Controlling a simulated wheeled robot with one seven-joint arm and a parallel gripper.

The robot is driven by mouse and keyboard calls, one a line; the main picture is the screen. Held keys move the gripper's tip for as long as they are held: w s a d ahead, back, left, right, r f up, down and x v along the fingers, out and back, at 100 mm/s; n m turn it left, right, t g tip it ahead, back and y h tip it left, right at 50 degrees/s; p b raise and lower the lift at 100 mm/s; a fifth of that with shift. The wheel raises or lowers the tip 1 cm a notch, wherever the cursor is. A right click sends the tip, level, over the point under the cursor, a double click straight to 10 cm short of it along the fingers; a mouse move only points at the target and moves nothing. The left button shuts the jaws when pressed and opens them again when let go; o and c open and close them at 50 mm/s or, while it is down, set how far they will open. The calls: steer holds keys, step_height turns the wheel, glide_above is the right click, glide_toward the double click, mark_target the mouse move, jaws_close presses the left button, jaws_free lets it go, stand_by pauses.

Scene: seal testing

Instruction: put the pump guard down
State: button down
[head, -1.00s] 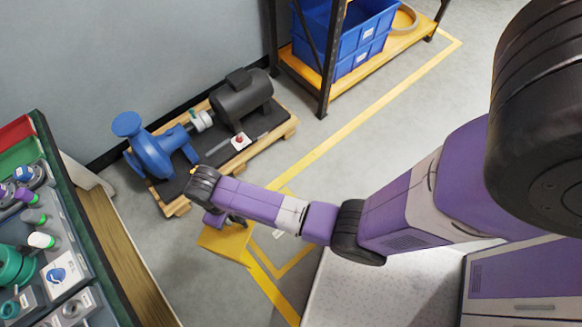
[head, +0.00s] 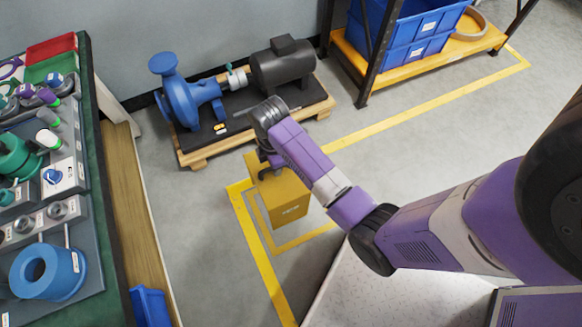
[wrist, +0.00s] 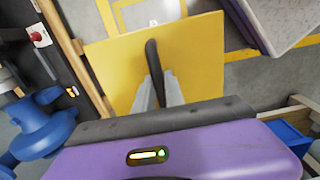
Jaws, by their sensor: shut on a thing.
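The yellow pump guard (head: 290,205) hangs from my gripper (head: 268,168) in the head view, over or near the yellow-outlined floor square. In the wrist view the guard (wrist: 195,60) shows as a broad yellow panel with a dark handle (wrist: 152,62). My gripper's two grey fingers (wrist: 157,90) are shut on that handle. I cannot tell whether the guard's bottom touches the floor. The blue pump (head: 185,100) and dark motor (head: 283,65) stand on a wooden pallet (head: 195,158) behind the guard.
A yellow line (head: 262,265) marks the floor around the guard. A bench (head: 88,110) with trays and parts stands at left, with a blue bin (head: 150,305) beside it. A rack with blue crates (head: 405,35) stands at the back. Bare floor (head: 430,130) lies at right.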

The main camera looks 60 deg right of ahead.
steer(key=d+n+b, duration=0.1)
steer(key=s+d+f+n+b, duration=0.1)
steer(key=d+n, duration=0.1)
steer(key=s+d+f+n+b, duration=0.1)
steer(key=d, duration=0.1)
steer(key=shift+s, duration=0.15)
step_height(320, 180, down, 20)
steer(key=b, duration=0.8)
steer(key=shift+r, duration=0.15)
steer(key=shift+d, duration=0.1)
steer(key=c, duration=1.4)
jaws_free()
steer(key=shift+f, duration=0.2)
